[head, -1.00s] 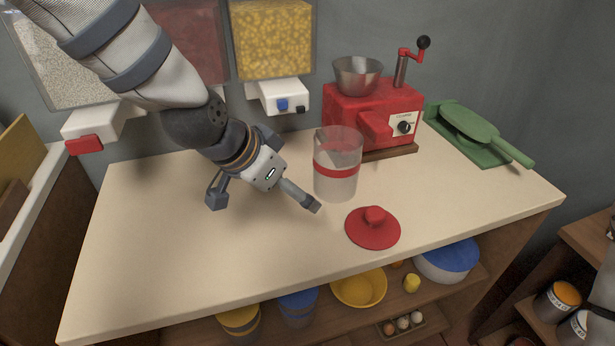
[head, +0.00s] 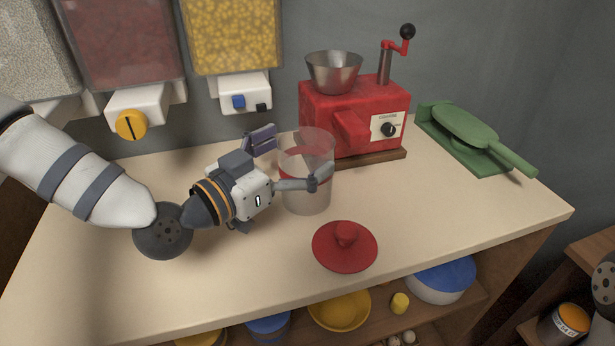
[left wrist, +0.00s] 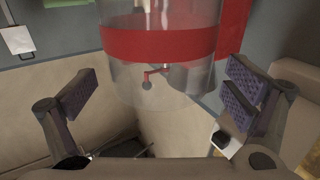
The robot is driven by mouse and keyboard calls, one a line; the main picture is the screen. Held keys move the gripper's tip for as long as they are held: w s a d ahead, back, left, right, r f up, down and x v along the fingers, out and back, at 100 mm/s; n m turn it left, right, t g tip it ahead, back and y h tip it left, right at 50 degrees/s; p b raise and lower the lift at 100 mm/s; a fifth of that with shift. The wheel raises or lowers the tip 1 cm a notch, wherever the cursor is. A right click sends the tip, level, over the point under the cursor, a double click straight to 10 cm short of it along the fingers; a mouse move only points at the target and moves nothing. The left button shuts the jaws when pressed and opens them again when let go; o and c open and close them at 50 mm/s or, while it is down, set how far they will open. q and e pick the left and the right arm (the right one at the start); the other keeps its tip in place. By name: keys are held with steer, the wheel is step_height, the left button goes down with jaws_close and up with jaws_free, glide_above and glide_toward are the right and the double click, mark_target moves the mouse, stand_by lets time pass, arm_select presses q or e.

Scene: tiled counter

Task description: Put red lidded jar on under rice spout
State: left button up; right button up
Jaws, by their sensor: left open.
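The clear jar with a red band (head: 308,190) stands upright on the counter, uncovered, and looks empty. It also shows in the left wrist view (left wrist: 158,42). Its red lid (head: 345,247) lies on the counter in front of it. My left gripper (head: 290,158) is open at the jar's left side, one finger behind the jar and one in front. In the left wrist view the gripper (left wrist: 160,95) has a gap between each finger pad and the jar. The rice dispenser (head: 35,55) hangs at the far left; its spout is mostly hidden. My right gripper is out of view.
A red grinder (head: 340,115) with a metal bowl stands behind the jar, beside a green scoop (head: 465,130). Dispensers of red beans (head: 122,45) and yellow pieces (head: 232,35) hang on the wall. The counter's left part (head: 75,255) is clear. Shelves with bowls lie below.

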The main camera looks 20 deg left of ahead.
arm_select(q)
steer(key=x, duration=0.2)
steer(key=shift+w+d+f, duration=0.1)
steer(key=shift+w+d, duration=0.05)
steer(key=shift+w, duration=0.1)
steer(key=c, duration=2)
steer(key=shift+c, duration=0.2)
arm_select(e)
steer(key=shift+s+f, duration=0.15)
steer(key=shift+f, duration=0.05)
arm_select(q)
steer(key=shift+r, duration=0.2)
steer(key=shift+r, duration=0.4)
steer(key=shift+s+r, duration=0.25)
steer(key=p+v, duration=0.1)
steer(key=v, duration=0.6)
step_height(320, 180, up, 13)
steer(key=p, duration=0.3)
steer(key=shift+a, duration=0.3)
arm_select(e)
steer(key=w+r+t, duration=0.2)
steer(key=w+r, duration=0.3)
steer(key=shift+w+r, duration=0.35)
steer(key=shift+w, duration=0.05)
